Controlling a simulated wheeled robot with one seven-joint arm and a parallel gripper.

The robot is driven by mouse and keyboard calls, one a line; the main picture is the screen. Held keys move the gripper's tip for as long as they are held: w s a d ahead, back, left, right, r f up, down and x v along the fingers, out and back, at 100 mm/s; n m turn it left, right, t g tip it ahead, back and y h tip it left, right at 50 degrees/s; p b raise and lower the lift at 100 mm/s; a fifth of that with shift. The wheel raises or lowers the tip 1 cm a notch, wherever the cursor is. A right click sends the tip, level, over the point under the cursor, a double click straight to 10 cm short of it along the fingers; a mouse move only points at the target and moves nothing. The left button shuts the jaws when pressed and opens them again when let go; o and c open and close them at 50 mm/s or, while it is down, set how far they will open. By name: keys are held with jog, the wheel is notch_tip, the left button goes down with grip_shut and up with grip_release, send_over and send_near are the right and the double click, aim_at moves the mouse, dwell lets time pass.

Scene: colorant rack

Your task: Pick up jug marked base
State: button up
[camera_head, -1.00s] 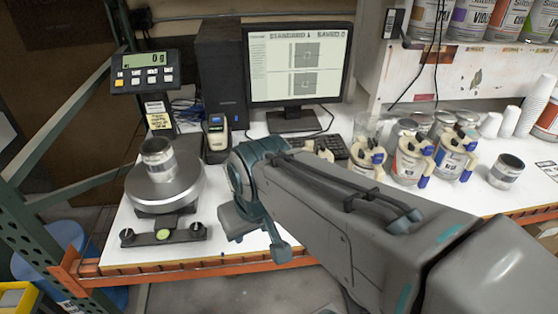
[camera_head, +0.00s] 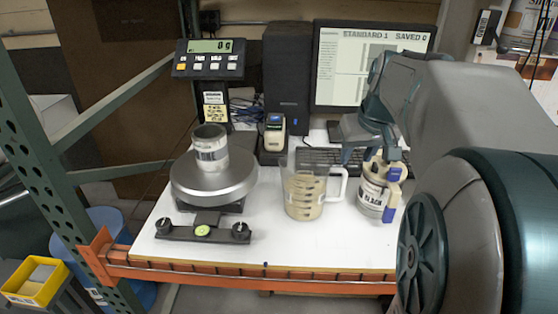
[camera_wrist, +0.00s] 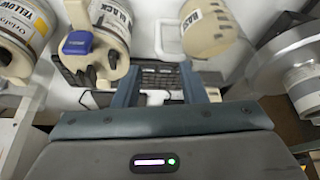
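The jug marked base (camera_head: 303,192) is a clear, handled jug with beige contents and dark markings. It stands upright on the white bench between the scale and the black-labelled jug. In the wrist view, the base jug (camera_wrist: 208,28) appears at the top, right of centre, with its white handle toward the left. My gripper (camera_head: 365,150) is above the bench, behind and right of the base jug, close to the black-labelled jug. In the wrist view, my gripper's fingers (camera_wrist: 160,88) are apart with nothing held between them. The base jug is clear of the fingers.
A scale (camera_head: 215,185) bearing a can (camera_head: 209,148) is at left. A keyboard (camera_head: 318,158) and monitor (camera_head: 335,60) are behind. Bare bench lies in front of the base jug.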

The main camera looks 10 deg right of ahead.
aim_at(346, 177)
jog(key=x, duration=0.6)
jog(key=shift+w+f, duration=0.1)
jog(key=shift+f, duration=0.15)
jog(key=shift+x, duration=2.6)
jog(key=shift+d, duration=0.1)
grip_shut()
jog(key=shift+r, duration=0.1)
